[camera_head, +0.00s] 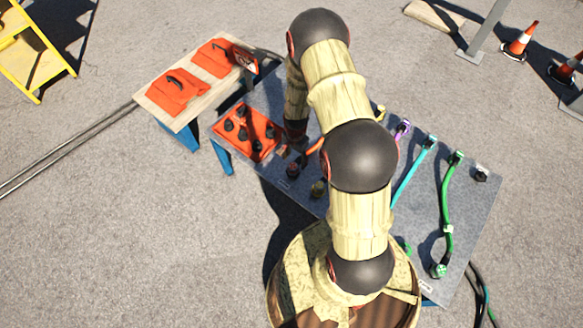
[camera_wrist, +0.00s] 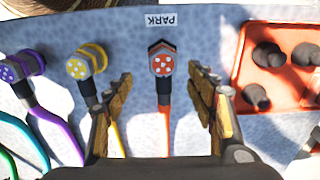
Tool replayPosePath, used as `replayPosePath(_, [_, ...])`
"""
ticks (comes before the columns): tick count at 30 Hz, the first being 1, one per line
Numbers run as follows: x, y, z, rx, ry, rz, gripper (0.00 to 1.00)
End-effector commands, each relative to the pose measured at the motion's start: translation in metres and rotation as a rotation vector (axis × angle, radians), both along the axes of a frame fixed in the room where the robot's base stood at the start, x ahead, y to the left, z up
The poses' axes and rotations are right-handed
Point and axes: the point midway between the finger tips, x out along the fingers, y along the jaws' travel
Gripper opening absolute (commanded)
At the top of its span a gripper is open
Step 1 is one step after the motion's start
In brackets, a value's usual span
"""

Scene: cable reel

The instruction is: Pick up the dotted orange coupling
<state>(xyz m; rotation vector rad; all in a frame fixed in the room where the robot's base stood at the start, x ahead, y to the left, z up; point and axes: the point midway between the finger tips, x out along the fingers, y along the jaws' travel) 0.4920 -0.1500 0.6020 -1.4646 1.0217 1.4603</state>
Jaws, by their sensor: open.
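The dotted orange coupling (camera_wrist: 162,64) lies on the grey tabletop in the wrist view, just below the PARK label. Its orange end face has white dots, and its orange cable (camera_wrist: 164,130) runs down toward my wrist. My gripper (camera_wrist: 160,76) is open, with one finger on each side of the coupling and a gap on both sides. Nothing is held. In the head view my arm hides the coupling and the gripper; a short piece of orange cable (camera_head: 314,146) shows beside the arm.
A yellow coupling (camera_wrist: 82,66) lies close to the left finger, with a purple one (camera_wrist: 18,68) farther left. An orange tray (camera_wrist: 240,82) with several dark plugs is at the right. In the head view, cyan (camera_head: 408,175) and green (camera_head: 446,200) cables cross the table's right side.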

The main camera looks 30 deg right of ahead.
Motion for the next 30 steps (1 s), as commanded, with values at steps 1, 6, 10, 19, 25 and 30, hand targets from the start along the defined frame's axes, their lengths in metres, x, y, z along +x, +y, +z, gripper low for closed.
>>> replayPosePath(1, [-0.001, 0.000, -0.006, 0.001, 0.004, -0.005, 0.56])
replayPosePath(6, [0.000, 0.001, -0.024, 0.001, 0.003, -0.004, 0.56])
replayPosePath(10, [0.001, 0.001, -0.031, 0.000, 0.002, -0.003, 0.56])
replayPosePath(19, [0.004, 0.004, -0.072, 0.002, 0.004, -0.003, 0.56])
replayPosePath(25, [0.006, 0.003, -0.076, 0.001, 0.000, -0.002, 0.56])
replayPosePath(30, [0.005, 0.003, -0.076, 0.002, 0.002, -0.002, 0.52])
